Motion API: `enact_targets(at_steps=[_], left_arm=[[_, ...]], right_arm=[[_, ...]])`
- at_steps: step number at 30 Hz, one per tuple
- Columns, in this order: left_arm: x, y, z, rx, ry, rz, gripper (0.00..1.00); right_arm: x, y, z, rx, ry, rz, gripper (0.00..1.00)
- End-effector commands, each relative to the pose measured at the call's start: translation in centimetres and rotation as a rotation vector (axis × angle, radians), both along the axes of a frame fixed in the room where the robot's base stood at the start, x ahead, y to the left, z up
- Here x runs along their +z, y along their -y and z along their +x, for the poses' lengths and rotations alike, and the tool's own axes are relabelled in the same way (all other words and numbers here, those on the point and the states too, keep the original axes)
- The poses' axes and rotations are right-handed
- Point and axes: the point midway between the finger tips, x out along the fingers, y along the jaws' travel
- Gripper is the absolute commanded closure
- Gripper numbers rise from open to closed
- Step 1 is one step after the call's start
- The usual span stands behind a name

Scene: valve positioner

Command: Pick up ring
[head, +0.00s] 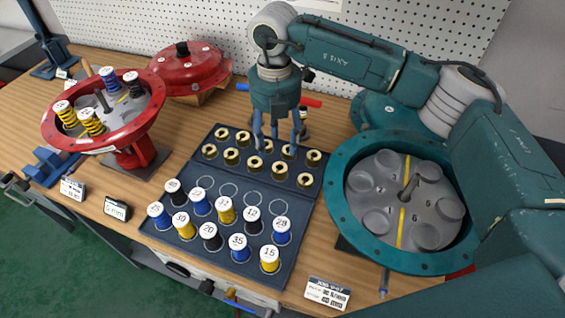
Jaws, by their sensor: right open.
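Several brass rings (253,162) sit in two rows in the back half of a dark tray (196,170) on the workbench. My right gripper (277,140) comes in from the right and points down over the back edge of the tray. Its fingers are apart, with no ring seen between them. The fingertips are close to the back row of rings and hide part of it. I cannot tell whether they touch a ring. My left gripper is not in view.
Numbered blue, yellow and black spools (210,236) fill the tray's front half, beside several empty outlined circles. A red housing (72,132) with springs stands at left, a red cover (184,68) behind it. An open teal housing (337,224) stands right. A pegboard (220,20) closes the back.

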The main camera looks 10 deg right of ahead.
Motion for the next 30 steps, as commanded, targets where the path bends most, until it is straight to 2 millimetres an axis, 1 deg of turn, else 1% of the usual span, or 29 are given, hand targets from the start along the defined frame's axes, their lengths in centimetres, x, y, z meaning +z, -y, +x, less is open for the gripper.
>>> enact_targets(at_steps=[3,8,11,14,18,21,27,29,30], left_arm=[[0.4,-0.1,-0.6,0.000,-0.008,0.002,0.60],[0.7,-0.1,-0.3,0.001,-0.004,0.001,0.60],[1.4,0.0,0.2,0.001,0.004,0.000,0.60],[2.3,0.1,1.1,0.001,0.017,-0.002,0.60],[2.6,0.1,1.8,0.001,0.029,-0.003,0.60],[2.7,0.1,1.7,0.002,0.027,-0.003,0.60],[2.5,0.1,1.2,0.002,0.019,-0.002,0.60],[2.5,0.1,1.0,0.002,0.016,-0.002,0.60],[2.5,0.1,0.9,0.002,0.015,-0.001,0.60]], right_arm=[[-1.6,0.0,-0.1,0.000,-0.002,0.000,0.49],[-2.8,0.1,-0.1,0.000,-0.001,0.001,0.49],[-3.7,0.3,-0.3,0.000,-0.002,0.000,0.49],[-5.2,0.6,-0.6,-0.001,-0.004,-0.001,0.49],[-7.2,0.6,-0.6,-0.001,-0.001,0.001,0.49],[-7.8,0.5,-0.6,0.000,0.000,0.001,0.49],[-7.9,0.6,-0.5,0.000,0.001,0.002,0.49],[-7.9,0.5,-0.5,0.000,0.001,0.002,0.59],[-7.9,0.5,-0.5,0.000,0.001,0.002,0.67]])
